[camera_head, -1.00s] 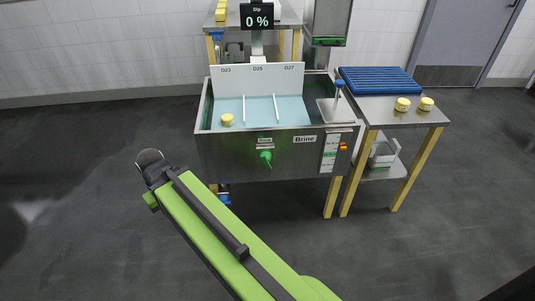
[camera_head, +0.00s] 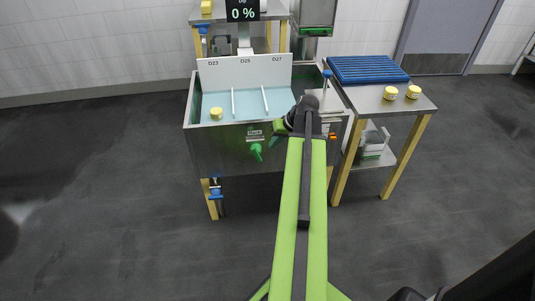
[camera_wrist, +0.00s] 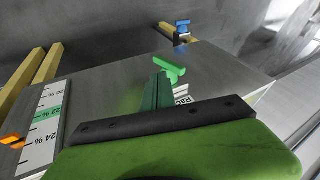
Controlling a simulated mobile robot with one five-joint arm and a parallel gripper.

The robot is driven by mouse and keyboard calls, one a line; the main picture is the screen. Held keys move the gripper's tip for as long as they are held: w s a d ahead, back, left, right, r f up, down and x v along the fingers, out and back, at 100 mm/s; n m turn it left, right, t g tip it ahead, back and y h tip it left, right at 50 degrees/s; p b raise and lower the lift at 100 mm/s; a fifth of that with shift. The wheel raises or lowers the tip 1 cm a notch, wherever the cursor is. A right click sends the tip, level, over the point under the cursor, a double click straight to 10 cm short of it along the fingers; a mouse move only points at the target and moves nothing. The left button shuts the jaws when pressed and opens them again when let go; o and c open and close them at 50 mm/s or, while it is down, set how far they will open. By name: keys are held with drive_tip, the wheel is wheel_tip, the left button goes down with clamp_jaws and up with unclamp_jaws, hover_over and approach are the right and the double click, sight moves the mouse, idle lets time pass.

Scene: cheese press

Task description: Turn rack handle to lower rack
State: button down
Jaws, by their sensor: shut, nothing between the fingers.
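The rack handle (camera_head: 256,152) is a small bright green lever on the steel front of the brine tank (camera_head: 215,155), under a small label. The wrist view shows the handle (camera_wrist: 170,70) just beyond my fingertips. My gripper (camera_head: 275,140) is at the tank front, right of the handle in the head view. Its dark green fingers (camera_wrist: 157,90) are shut and empty; they look close to the handle, but I cannot tell if they touch it. The rack (camera_head: 248,102) has lanes marked D23, D25 and D27. A yellow cheese (camera_head: 216,113) sits in the left lane.
A side table (camera_head: 365,101) on the right carries a blue slatted rack (camera_head: 367,69) and two yellow cheeses (camera_head: 390,92). A screen (camera_head: 242,10) behind the tank reads 0 %. A percentage scale (camera_wrist: 45,128) is on the tank front. The floor at left is open.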

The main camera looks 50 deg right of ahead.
sight(256, 151)
drive_tip(key=s+d, duration=0.3)
drive_tip(key=d, duration=0.1)
drive_tip(key=w+a+f+b, duration=0.3)
drive_tip(key=w+f+b, duration=0.4)
drive_tip(key=f+b, duration=0.2)
drive_tip(key=shift+w+a+f+m+t+h+b, duration=0.2)
drive_tip(key=shift+w+a+m+t+h+b, duration=0.1)
drive_tip(key=shift+a+b, duration=0.15)
